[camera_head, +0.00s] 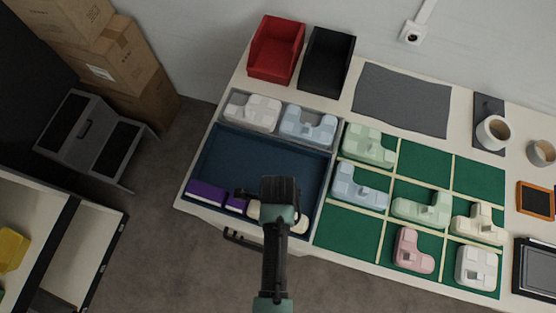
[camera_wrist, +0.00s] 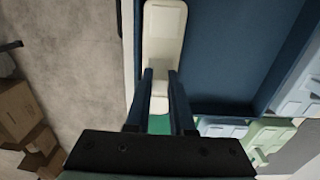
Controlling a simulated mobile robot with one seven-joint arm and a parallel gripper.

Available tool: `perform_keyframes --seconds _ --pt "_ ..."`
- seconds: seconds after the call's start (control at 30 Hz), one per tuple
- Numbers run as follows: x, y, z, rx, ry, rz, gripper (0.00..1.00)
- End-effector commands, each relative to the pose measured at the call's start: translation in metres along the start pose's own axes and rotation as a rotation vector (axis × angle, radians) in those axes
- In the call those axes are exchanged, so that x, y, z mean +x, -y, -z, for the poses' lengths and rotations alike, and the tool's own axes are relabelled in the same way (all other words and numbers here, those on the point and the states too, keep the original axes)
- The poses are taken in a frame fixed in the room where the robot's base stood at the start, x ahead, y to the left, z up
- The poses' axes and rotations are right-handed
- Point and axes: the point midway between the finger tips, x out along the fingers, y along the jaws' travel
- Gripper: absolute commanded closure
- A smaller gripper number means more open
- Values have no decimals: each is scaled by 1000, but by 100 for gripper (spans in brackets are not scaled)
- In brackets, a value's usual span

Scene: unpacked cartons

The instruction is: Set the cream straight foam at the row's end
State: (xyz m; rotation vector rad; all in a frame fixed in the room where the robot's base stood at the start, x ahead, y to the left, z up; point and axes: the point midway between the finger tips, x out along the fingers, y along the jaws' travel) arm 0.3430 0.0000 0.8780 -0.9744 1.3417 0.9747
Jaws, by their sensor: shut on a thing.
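The cream straight foam (camera_wrist: 164,35) is a long, smooth, round-ended piece in the wrist view. My gripper (camera_wrist: 160,75) has one finger on each side of it and is shut on it. In the head view my gripper (camera_head: 279,200) is over the front right of the dark blue tray (camera_head: 265,155), and its fingertips are hidden under the hand. Cream shows on both sides of the hand, on the left (camera_head: 253,209) and the right (camera_head: 300,226). Purple foams (camera_head: 206,193) stand in a row along the tray's front edge, left of the cream. I cannot tell whether the held foam touches the tray floor.
A green divided board (camera_head: 347,238) holding several pale foam pieces lies to the right. White (camera_head: 252,112) and light blue (camera_head: 308,126) foams sit in a grey compartment behind the tray. Red (camera_head: 275,50) and black (camera_head: 326,62) bins stand further back. The tray's middle is clear.

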Motion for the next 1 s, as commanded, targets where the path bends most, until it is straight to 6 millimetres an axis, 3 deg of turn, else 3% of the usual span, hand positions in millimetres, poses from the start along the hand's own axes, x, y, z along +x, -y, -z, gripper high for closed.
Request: perform_keyframes --seconds 0.47,0.5,0.67,1.0 --pt "19 0 0 0 0 0 100" --pt "18 0 0 0 0 0 72" --pt "17 0 0 0 0 0 44" --pt "15 0 0 0 0 1 44"
